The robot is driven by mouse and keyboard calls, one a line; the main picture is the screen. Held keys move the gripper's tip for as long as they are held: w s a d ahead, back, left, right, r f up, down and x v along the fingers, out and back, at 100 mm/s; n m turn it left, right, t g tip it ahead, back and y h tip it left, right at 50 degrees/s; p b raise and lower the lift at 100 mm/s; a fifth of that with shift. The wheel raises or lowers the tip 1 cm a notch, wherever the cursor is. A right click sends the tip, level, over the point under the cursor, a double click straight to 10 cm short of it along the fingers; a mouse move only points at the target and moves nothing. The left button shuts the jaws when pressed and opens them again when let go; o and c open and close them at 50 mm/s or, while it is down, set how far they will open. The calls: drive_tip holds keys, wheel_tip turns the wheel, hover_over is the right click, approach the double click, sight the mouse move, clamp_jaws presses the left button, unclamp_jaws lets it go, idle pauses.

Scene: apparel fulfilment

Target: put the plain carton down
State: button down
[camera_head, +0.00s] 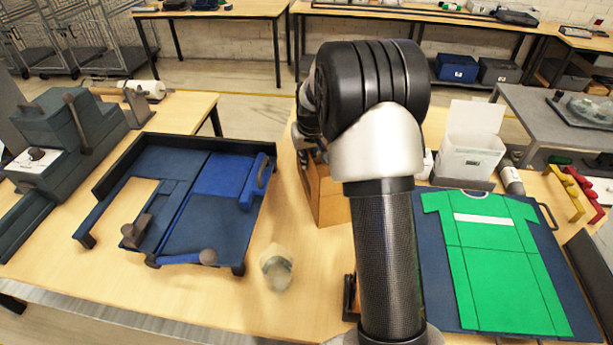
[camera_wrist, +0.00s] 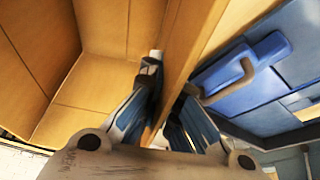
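The plain carton (camera_head: 327,200) is a brown box in the middle of the table, mostly hidden behind my arm in the head view. In the wrist view the open carton (camera_wrist: 85,95) fills the left and top, its bare inner walls and floor showing. One carton wall runs between the two fingers of my gripper (camera_wrist: 168,105), one finger on each side, and they look closed on it. My gripper is hidden in the head view. I cannot tell whether the carton's underside touches the table.
A blue folding board (camera_head: 225,175) lies left of the carton. A green shirt (camera_head: 490,245) lies on a dark board at the right. A clear jar (camera_head: 276,268) stands in front, near the carton. A white bin (camera_head: 470,150) stands behind the shirt. Bare table (camera_head: 180,290) shows front left.

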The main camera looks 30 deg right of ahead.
sight(306, 172)
wheel_tip(306, 172, down, 6)
drive_tip(key=shift+r+b, duration=0.15)
drive_tip(key=shift+b, duration=0.65)
drive_tip(key=shift+f, duration=0.2)
drive_tip(key=c, duration=1.8)
unclamp_jaws()
drive_tip(key=shift+r, duration=0.15)
